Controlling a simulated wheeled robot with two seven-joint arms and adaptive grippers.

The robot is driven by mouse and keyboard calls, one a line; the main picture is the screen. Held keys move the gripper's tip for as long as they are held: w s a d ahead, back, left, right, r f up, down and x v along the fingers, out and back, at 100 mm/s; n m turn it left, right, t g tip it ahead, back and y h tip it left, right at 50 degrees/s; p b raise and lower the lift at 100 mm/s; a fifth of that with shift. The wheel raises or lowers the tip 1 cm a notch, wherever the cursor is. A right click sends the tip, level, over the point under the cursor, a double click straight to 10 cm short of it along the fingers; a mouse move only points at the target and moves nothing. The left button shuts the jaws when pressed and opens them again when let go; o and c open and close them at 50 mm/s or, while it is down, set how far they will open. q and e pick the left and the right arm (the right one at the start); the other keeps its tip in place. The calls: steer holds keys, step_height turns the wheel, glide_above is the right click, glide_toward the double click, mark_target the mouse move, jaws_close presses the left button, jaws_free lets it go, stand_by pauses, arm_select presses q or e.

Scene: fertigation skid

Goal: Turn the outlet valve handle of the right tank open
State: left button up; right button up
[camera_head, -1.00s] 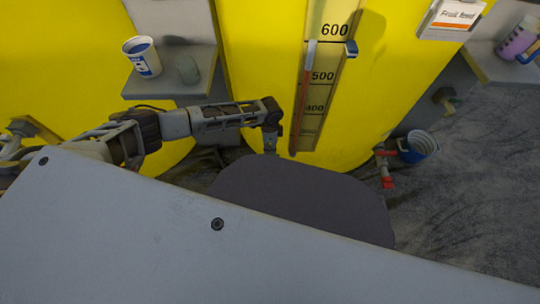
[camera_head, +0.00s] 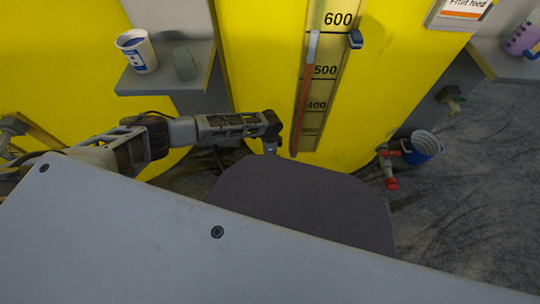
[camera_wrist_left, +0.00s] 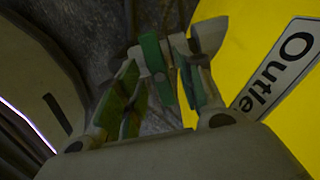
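The yellow tank with the level scale (camera_head: 375,90) stands in the middle of the head view. An "Outlet" label (camera_wrist_left: 277,72) on yellow shows in the left wrist view. My left gripper (camera_head: 270,148) hangs down low in front of this tank, its tips partly hidden by my body. In the wrist view my left gripper (camera_wrist_left: 160,88) has its green-padded fingers apart. A flat green bar with a bolt (camera_wrist_left: 157,62) shows between them, perhaps the valve handle; I cannot tell whether they touch it. My right gripper is not in view.
A red-handled valve (camera_head: 389,168) sticks out low at the tank's right, beside a blue bucket (camera_head: 421,148). A shelf (camera_head: 150,86) at the left holds a white-and-blue cup (camera_head: 137,52). Another yellow tank (camera_head: 60,70) stands at the left. The grey floor at the right is open.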

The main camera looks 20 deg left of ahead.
arm_select(q)
steer(key=shift+c, duration=0.3)
jaws_close()
